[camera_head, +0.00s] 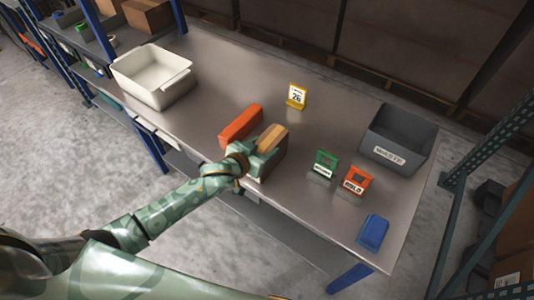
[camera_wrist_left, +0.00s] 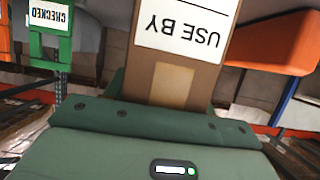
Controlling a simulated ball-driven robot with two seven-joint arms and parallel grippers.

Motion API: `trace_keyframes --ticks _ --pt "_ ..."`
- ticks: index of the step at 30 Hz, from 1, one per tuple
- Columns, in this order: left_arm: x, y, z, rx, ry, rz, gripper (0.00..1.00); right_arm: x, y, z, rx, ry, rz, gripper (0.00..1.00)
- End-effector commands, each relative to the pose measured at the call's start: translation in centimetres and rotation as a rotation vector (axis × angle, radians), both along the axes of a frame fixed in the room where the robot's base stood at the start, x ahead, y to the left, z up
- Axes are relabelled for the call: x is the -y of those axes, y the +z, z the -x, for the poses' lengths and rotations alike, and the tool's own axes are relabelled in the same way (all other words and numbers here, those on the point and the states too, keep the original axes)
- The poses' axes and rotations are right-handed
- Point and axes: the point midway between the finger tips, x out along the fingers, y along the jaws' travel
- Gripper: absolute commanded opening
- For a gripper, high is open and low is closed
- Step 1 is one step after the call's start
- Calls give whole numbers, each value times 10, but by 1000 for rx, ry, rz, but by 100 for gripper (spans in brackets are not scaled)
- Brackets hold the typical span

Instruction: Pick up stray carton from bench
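A brown carton (camera_head: 272,138) with a pale strip on top is on the bench (camera_head: 222,70), right beside an orange block (camera_head: 241,122). My left gripper (camera_head: 262,155) is at the carton's near side, with its green fingers against or around it. In the left wrist view the carton (camera_wrist_left: 172,85) stands straight ahead of the palm, between the fingers, with a white "USE BY" label. The fingertips are mostly hidden, so I cannot tell whether they press on it or whether the carton is clear of the bench. My right gripper is not in view.
A white tub (camera_head: 152,90) stands at the bench's left. A yellow sign (camera_head: 297,96) is behind the carton. Green (camera_head: 324,164) and red (camera_head: 354,181) sign holders, a grey waste bin (camera_head: 372,140) and a blue block (camera_head: 372,232) are at right. The middle back is clear.

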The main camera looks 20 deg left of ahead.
Motion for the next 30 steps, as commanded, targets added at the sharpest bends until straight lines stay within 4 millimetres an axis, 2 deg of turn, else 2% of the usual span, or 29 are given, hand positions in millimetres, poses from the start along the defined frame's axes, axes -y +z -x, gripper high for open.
trace_keyframes --ticks 11,17,25,30 --pt "0 5 0 2 0 1 1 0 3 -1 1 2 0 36" --pt "0 34 -1 5 -1 0 1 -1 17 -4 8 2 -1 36" --pt "-39 97 34 3 -2 -3 1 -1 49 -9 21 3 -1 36" --pt "-73 113 64 0 -2 -4 1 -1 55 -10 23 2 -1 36"
